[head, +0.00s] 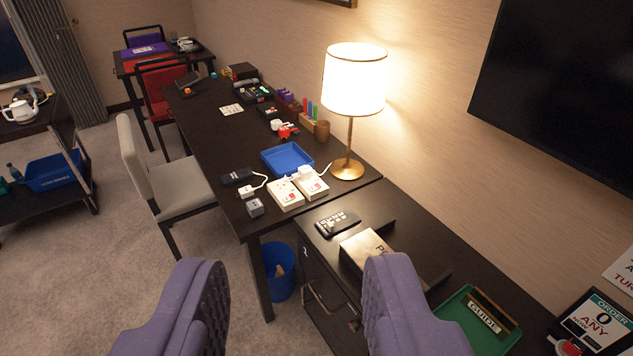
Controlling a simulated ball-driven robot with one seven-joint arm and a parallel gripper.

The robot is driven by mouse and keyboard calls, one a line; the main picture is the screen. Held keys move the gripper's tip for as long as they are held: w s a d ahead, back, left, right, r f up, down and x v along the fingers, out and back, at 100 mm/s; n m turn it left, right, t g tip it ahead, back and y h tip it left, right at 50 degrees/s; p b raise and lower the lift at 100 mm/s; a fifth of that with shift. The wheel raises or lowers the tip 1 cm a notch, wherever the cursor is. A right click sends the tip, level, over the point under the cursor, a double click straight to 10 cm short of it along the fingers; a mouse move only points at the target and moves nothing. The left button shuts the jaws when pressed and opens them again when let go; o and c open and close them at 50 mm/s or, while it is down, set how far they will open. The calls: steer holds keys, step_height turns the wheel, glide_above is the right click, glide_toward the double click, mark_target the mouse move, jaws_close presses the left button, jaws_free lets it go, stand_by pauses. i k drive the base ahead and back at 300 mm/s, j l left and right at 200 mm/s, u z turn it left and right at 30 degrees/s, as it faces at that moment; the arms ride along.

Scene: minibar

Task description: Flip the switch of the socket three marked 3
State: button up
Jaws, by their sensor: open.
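My gripper (290,264) is open and empty, its two purple padded fingers wide apart at the bottom of the view. Two white socket boxes with red parts lie near the front end of the long dark desk: a left one (286,195) and a right one (312,184). A white plug sits on the right box. A small grey block (255,207) lies to their left. The numbers on the boxes are too small to read, so I cannot tell which is marked 3. The gripper is nearer to me than the boxes and apart from them.
A lit lamp (355,80) stands right behind the boxes, with a blue tray (287,159) beyond them. A black adapter (237,177) lies left. A lower cabinet with a remote (337,222) and green tray (473,325) is at right. A grey chair (160,175) stands left.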

mark_target(287, 198)
steer(key=i+j, duration=0.1)
steer(key=i, duration=0.35)
steer(key=i+j+z, duration=0.1)
steer(key=i, duration=0.4)
steer(key=i+j, duration=0.2)
steer(key=i, duration=0.25)
steer(key=i+j, duration=0.15)
steer(key=i, duration=0.3)
steer(key=i+j+z, duration=0.1)
steer(key=i, duration=0.4)
